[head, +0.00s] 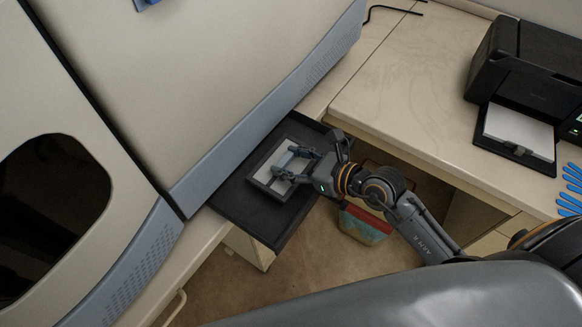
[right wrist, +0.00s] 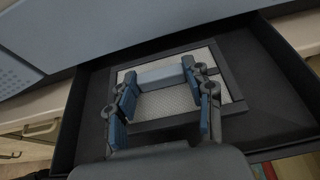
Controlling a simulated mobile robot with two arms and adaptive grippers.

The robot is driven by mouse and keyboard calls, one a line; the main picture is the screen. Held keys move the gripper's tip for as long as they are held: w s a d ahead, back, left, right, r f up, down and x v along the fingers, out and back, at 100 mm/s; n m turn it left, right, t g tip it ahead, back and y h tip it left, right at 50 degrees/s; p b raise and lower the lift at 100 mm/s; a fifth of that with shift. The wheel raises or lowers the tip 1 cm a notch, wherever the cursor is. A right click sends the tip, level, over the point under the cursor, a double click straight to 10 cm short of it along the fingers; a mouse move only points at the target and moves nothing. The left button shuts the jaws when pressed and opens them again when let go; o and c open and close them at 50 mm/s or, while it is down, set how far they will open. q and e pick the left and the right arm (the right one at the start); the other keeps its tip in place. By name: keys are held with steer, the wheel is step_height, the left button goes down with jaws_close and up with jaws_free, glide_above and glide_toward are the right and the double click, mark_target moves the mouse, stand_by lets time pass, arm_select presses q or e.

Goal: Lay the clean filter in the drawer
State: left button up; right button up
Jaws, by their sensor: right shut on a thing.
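The drawer (head: 235,202) is a black tray pulled out from the front of the large beige machine. The clean filter (head: 263,174) is a pale, square mesh panel with a dark border, lying flat within the drawer's walls. In the right wrist view, the filter (right wrist: 168,103) has a light grey-blue bar across it. My right gripper (head: 291,163) is over the filter, its fingers at both ends of this bar, shut on the filter. I cannot tell whether the filter fully touches the drawer floor. The drawer also shows in the right wrist view (right wrist: 270,115). My left gripper is out of view.
The beige machine (head: 200,80) rises behind the drawer. A pale worktop (head: 400,85) lies to the right, with a black printer (head: 525,65) and blue gloves (head: 572,185). A bin with a colourful side (head: 362,228) stands on the floor below my right arm.

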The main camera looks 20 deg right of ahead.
mark_target(298, 173)
step_height(298, 173, down, 3)
steer(key=shift+r, duration=0.2)
steer(key=shift+s+f, duration=0.1)
steer(key=shift+f, duration=0.1)
steer(key=shift+f, duration=0.15)
steer(key=o, duration=1.3)
